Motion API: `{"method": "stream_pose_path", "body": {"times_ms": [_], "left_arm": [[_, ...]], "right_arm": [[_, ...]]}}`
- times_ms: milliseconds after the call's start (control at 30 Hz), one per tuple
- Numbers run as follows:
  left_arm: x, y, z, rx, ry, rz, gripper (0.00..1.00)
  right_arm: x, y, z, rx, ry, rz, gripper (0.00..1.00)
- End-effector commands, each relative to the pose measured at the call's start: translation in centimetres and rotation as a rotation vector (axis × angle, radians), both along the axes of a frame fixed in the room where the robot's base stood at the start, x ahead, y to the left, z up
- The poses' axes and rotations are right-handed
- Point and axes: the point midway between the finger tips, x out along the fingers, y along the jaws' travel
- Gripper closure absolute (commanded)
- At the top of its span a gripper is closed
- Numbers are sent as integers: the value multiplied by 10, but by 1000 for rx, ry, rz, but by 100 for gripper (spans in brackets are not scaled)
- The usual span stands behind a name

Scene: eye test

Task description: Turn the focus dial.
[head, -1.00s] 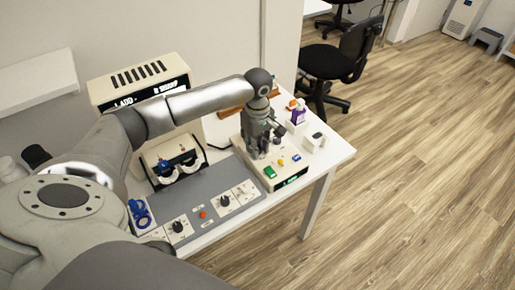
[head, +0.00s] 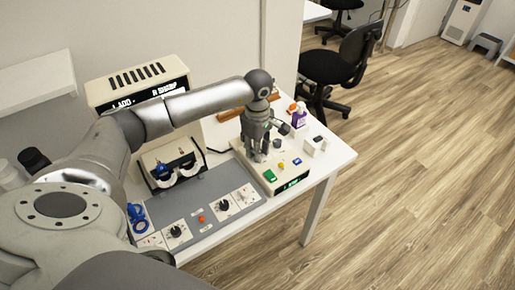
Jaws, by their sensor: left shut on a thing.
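My left gripper (head: 260,157) points down onto the top of a white box (head: 254,171) near the table's right end. It is shut on a dial there, which is mostly hidden by the fingers. I cannot read any label for it. A small dark grey knob (head: 277,143) stands just right of the fingers. Green (head: 270,176), yellow (head: 281,164) and blue (head: 297,161) buttons lie along the box's front part, above a lit green display (head: 291,184). My right gripper is out of view.
A grey panel (head: 187,207) with black knobs (head: 175,231) and (head: 223,205) lies left of the box. A small white block (head: 315,146) sits close right of the box.

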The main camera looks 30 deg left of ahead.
Motion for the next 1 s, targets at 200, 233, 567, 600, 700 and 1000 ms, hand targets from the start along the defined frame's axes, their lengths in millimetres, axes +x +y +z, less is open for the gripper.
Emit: {"method": "stream_pose_path", "body": {"times_ms": [200,233,567,600,700,1000], "left_arm": [[0,0,1,0,-2,0,55],[0,0,0,0,-1,0,54],[1,0,3,0,-2,-1,54],[1,0,6,0,-2,0,54],[1,1,19,1,-6,0,54],[2,0,82,0,-6,0,54]], "right_arm": [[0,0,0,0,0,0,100],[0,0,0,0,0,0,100],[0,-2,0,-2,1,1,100],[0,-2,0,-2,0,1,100],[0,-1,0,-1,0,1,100],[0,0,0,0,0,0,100]]}}
